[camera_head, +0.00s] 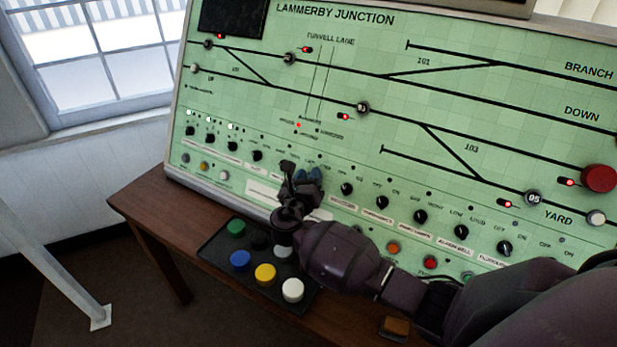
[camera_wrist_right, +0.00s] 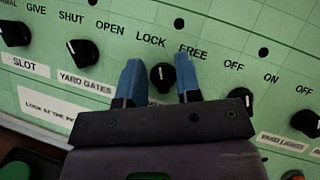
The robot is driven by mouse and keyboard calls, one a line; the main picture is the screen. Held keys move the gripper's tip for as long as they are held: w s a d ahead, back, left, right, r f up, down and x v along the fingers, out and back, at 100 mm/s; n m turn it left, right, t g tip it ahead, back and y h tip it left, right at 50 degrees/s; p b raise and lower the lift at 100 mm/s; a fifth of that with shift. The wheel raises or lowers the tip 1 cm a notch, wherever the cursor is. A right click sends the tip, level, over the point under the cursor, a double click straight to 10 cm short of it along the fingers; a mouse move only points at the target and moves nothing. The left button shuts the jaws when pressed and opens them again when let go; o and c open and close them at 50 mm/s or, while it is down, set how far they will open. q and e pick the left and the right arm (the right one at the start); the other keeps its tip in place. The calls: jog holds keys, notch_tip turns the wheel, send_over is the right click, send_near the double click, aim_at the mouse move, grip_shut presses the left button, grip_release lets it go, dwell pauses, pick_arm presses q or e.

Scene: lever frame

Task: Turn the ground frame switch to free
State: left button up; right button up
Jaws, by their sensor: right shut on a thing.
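The ground frame switch is a small black rotary knob (camera_wrist_right: 162,77) between the words LOCK and FREE on the green panel. Its short white mark points up, closer to LOCK than to FREE in the right wrist view. My right gripper (camera_wrist_right: 161,84) has its two blue fingers on either side of the knob and is shut on it. The label below this knob is hidden by the gripper body. In the head view the right gripper (camera_head: 309,176) is at the panel's lower row of knobs, and its hand covers the switch. My left gripper is not in view.
The yard gates knob (camera_wrist_right: 83,53) is left of the switch, and another knob (camera_wrist_right: 240,97) is close on its right. A dark tray (camera_head: 218,262) with several coloured caps lies on the wooden desk (camera_head: 150,207) below the hand. A red button (camera_head: 599,179) is at far right.

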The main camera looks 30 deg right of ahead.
jog(key=m+g+h, duration=0.1)
jog(key=m, duration=0.3)
jog(key=shift+f+h, duration=0.1)
jog(key=shift+h, duration=0.3)
jog(key=m+g+h, duration=0.1)
jog(key=m, duration=0.1)
jog(key=m+g+h+b, duration=0.1)
jog(key=m+g, duration=0.1)
jog(key=m, duration=0.1)
jog(key=m+g, duration=0.3)
jog(key=m, duration=0.1)
jog(key=shift+s+m+h+b, duration=0.1)
jog(key=shift+m+h+b, duration=0.2)
jog(key=shift+h+b, duration=0.1)
jog(key=shift+d+m+g, duration=0.1)
jog(key=shift+m+g, duration=0.7)
jog(key=shift+m, duration=0.7)
jog(key=o, duration=0.6)
jog(key=shift+c, duration=0.2)
